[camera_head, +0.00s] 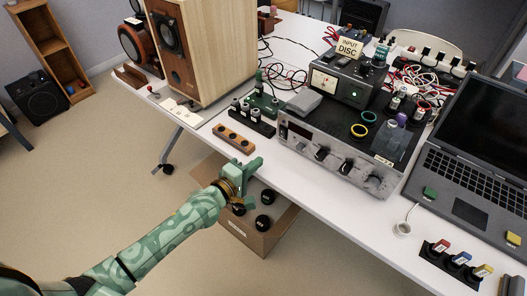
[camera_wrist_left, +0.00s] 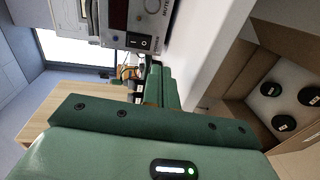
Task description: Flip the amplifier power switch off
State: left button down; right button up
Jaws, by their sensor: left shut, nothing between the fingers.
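The amplifier (camera_head: 330,158), a silver-fronted unit with knobs and a display, stands on the white table at centre right. In the left wrist view, a black rocker power switch (camera_wrist_left: 138,42) shows on the amplifier's front panel, near its corner. Which way the switch is set is too small to tell. My left gripper (camera_head: 252,167) is shut and empty at the table's front edge, to the left of the amplifier and apart from it. In the left wrist view, its green fingers (camera_wrist_left: 160,84) lie together below the switch. My right gripper is not in view.
A cardboard box (camera_head: 243,231) with black round items stands on the floor below the left gripper. A wooden block with pegs (camera_head: 234,138) lies left of the amplifier. A laptop (camera_head: 470,150) stands to the right. A large wooden speaker (camera_head: 215,45) stands at back left.

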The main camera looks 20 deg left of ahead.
pick_arm(q)
jog(key=s, duration=0.1)
jog(key=s+a, duration=0.1)
jog(key=s, duration=0.2)
jog(key=shift+a+f, duration=0.25)
jog(key=shift+a, duration=0.1)
